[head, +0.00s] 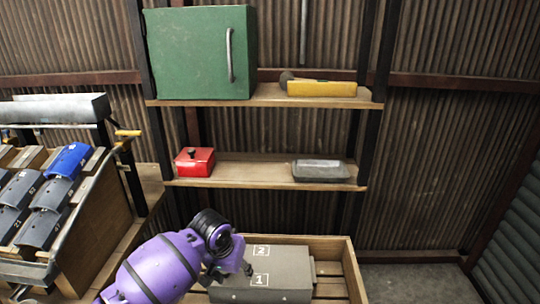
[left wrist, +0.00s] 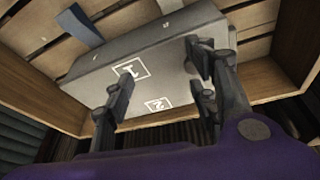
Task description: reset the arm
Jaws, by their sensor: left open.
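My left gripper (head: 230,270) is at the end of the purple arm in the lower middle of the head view. Its fingers are open and apart in the left wrist view (left wrist: 158,88), with nothing seen held between them. A grey box (head: 285,268) marked 1 and 2 lies in a slatted wooden crate (head: 352,274). The gripper is at the box's left end in the head view. In the left wrist view the box (left wrist: 160,48) is just beyond the fingers; I cannot tell whether they touch it. My right gripper is not in view.
Behind the crate stands a shelf (head: 265,172) with a red box (head: 195,161), a grey tray (head: 320,170), a green cabinet (head: 190,55) and a yellow block (head: 322,89). A wooden rack (head: 95,215) of grey and blue bins is at left. Floor is clear at right.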

